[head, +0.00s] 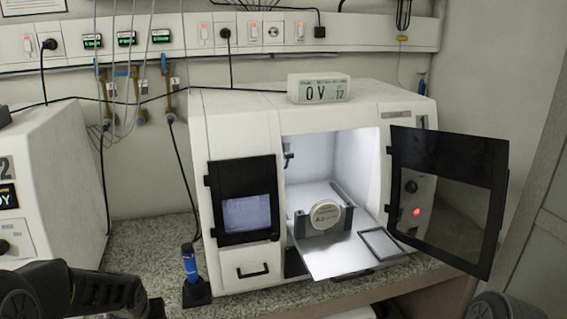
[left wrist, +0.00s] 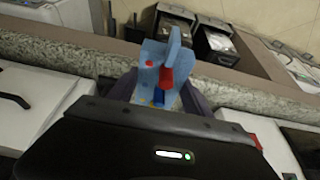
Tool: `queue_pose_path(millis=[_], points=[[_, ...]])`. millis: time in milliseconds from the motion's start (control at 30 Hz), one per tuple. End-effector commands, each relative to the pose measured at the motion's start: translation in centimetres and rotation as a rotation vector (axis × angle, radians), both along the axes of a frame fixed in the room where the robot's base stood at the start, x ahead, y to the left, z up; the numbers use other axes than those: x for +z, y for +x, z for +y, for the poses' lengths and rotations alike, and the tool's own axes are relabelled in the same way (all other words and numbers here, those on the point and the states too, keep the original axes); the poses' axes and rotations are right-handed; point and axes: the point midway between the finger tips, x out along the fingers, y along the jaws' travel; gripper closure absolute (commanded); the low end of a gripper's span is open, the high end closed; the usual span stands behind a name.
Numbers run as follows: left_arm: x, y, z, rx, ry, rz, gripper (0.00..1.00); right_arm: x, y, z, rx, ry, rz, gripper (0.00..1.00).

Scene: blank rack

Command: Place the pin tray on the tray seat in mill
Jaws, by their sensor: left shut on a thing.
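In the left wrist view my left gripper (left wrist: 159,94) is shut on a light blue piece (left wrist: 154,53) with red and dark blue parts, which looks like the pin tray. The fingers hide its lower part. In the head view the mill (head: 240,130) stands on the counter with its dark door (head: 447,195) swung open to the right. A dark-edged rectangle (head: 380,243) on the plate at the right front of its opening looks like the tray seat. My left arm shows at the bottom left of the head view, its gripper out of frame. My right gripper is not seen.
A pale round disc (head: 325,214) stands in a dark holder inside the mill. A blue-handled tool (head: 190,268) stands upright in a black base left of the mill. Another white machine (head: 45,190) is at the far left. The open door sticks out over the counter's front edge.

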Motion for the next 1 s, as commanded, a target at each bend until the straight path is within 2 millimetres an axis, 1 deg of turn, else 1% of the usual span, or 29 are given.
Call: queue_pose_path(millis=[33,167,400,500,600,700,1000], points=[[0.3,0.0,-1.5,-0.027,-0.001,-0.003,0.87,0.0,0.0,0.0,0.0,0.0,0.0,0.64],[1.1,-0.2,-5.0,-0.095,0.0,-0.002,0.87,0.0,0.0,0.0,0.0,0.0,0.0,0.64],[3.2,-0.4,-12.1,-0.265,-0.001,-0.004,0.87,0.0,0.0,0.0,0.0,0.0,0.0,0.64],[4.1,-0.3,-14.3,-0.314,0.0,-0.003,0.87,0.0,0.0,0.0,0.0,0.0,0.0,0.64],[4.7,-0.1,-15.6,-0.341,0.001,-0.001,0.87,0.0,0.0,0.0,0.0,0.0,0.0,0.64],[5.1,0.0,-16.3,-0.355,0.0,-0.001,0.87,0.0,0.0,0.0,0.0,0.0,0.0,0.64],[5.1,0.0,-16.4,-0.358,0.0,0.0,0.87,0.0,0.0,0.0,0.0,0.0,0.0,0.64]])
